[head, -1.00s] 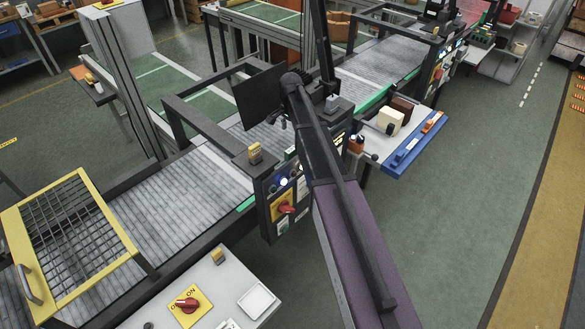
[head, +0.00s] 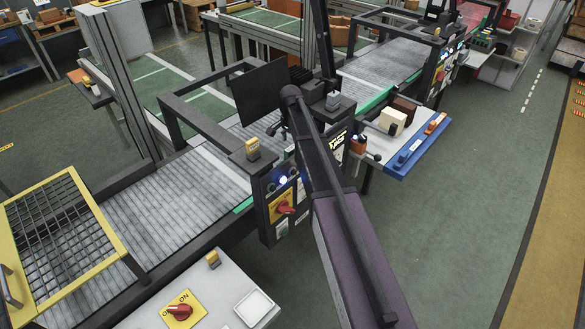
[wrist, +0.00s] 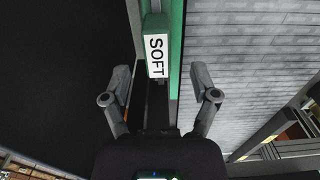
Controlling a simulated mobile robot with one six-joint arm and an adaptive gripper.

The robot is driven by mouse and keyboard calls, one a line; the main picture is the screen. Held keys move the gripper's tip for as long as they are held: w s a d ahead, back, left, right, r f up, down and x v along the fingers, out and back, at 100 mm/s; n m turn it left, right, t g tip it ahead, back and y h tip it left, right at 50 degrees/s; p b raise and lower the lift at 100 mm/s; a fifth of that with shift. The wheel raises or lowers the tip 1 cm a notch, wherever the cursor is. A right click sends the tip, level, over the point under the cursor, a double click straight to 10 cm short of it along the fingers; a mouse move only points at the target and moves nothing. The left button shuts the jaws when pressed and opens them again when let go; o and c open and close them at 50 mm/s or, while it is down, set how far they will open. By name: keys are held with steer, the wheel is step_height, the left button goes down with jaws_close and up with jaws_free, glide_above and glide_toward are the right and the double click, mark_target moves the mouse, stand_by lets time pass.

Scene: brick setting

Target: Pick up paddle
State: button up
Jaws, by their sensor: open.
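My gripper (wrist: 160,88) is open in the wrist view, its two fingers spread apart with nothing between them that I can see it holding. Ahead of the fingers is a white sign reading SOFT (wrist: 157,55) beside a green strip (wrist: 175,50). I cannot make out a paddle for certain in either view. In the head view my arm reaches up over the conveyor control panel (head: 284,207), and the gripper itself is not clearly seen there.
A grey conveyor (head: 165,205) runs diagonally, with a yellow-framed grate (head: 110,235) at the left. A side table with a blue edge (head: 415,148) holds a cream block (head: 392,121) and a brown block (head: 405,106). The green floor (head: 460,230) at the right is clear.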

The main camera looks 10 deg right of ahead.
mark_target(291, 148)
steer(key=shift+f, duration=0.1)
stand_by(0.3)
steer(key=shift+f+b, duration=2.5)
steer(key=shift+b, duration=0.1)
jaws_close()
